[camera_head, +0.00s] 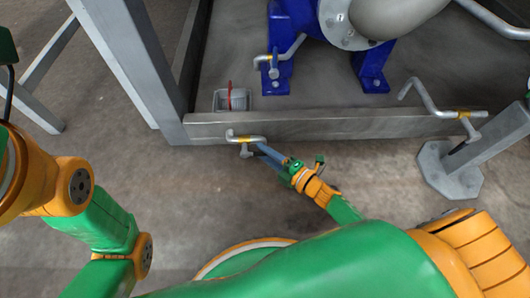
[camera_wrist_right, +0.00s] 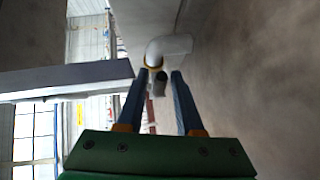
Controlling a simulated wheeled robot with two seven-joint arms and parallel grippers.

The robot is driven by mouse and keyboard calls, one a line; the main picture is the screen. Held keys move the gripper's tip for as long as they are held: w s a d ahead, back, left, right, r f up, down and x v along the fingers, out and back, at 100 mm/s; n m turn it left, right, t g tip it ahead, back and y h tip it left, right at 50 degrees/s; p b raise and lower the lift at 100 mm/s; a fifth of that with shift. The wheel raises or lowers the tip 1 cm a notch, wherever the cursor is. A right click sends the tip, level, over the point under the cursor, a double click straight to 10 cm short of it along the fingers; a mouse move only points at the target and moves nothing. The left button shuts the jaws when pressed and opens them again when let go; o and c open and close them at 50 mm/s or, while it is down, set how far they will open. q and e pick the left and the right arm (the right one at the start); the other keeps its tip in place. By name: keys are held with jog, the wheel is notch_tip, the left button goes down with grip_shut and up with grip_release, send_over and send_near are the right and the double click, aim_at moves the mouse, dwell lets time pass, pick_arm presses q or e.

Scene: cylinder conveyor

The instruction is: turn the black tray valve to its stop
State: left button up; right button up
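A small pipe valve with a pale bent pipe and yellow collar (camera_head: 246,139) is on the front edge of the metal tray (camera_head: 330,125). A short dark part, perhaps its lever, shows beside my right gripper's fingertips. My right gripper (camera_head: 266,151) reaches it from the lower right. In the wrist view the two blue fingers of the right gripper (camera_wrist_right: 160,78) stand apart. The pale pipe elbow (camera_wrist_right: 172,46) and its short grey end show between and beyond their tips; I cannot tell whether they touch. My left arm shows at the left, but its gripper is out of view.
A second pipe with a yellow collar (camera_head: 464,114) and a black lever is at the tray's right. Blue pump feet (camera_head: 278,75) and a grey box with a red part (camera_head: 231,100) are on the tray. A grey post base (camera_head: 450,175) stands on the floor at right.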

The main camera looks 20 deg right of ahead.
grip_shut()
dwell(1.2)
